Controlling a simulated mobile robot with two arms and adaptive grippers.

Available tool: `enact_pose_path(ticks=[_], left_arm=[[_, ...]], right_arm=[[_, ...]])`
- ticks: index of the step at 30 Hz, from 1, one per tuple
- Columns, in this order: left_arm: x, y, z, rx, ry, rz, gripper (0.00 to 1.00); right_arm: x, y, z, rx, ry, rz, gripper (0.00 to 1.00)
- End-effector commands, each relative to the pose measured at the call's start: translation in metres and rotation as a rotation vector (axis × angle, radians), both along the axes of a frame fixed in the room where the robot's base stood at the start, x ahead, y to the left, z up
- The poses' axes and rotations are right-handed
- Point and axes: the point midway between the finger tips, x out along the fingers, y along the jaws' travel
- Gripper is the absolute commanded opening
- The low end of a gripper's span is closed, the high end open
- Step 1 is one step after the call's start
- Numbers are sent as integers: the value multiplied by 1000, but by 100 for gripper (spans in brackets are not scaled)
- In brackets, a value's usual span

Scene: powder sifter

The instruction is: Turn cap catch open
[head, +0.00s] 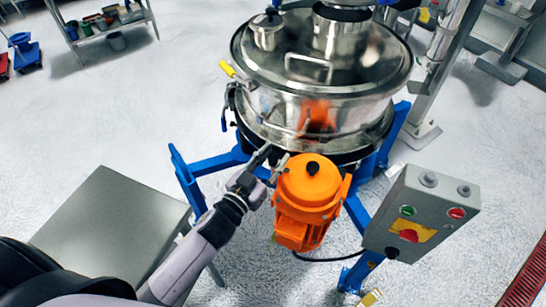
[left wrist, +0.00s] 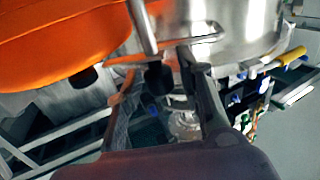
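The steel sifter (head: 320,105) stands in the middle of the head view, with a domed lid on top. A small steel cap (head: 267,32) with a black knob sits on the lid. My left gripper (head: 270,160) is low at the sifter's front, left of the orange motor. In the left wrist view my left gripper (left wrist: 158,85) has its fingers apart. A metal rod (left wrist: 143,25) with a black end (left wrist: 158,78) shows between or just beyond the fingertips; I cannot tell whether they touch it. Which part is the cap catch is unclear. My right gripper is not in view.
The orange motor (head: 308,190) is close to my left gripper. A yellow-ended handle (head: 228,68) sticks out at the sifter's left. Blue legs (head: 190,185) carry the sifter. A grey control box (head: 420,215) stands right, a grey table (head: 110,225) left.

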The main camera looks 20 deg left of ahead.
Motion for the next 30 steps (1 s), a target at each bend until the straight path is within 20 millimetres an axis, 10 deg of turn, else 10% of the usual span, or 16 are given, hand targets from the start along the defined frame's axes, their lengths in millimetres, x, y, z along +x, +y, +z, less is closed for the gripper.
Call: enact_pose_path(ticks=[14, 30], left_arm=[[0, 0, 0, 0, 0, 0, 0], [0, 1, 2, 7, 0, -98, 0]], right_arm=[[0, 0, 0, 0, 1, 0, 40], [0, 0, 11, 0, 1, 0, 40]])
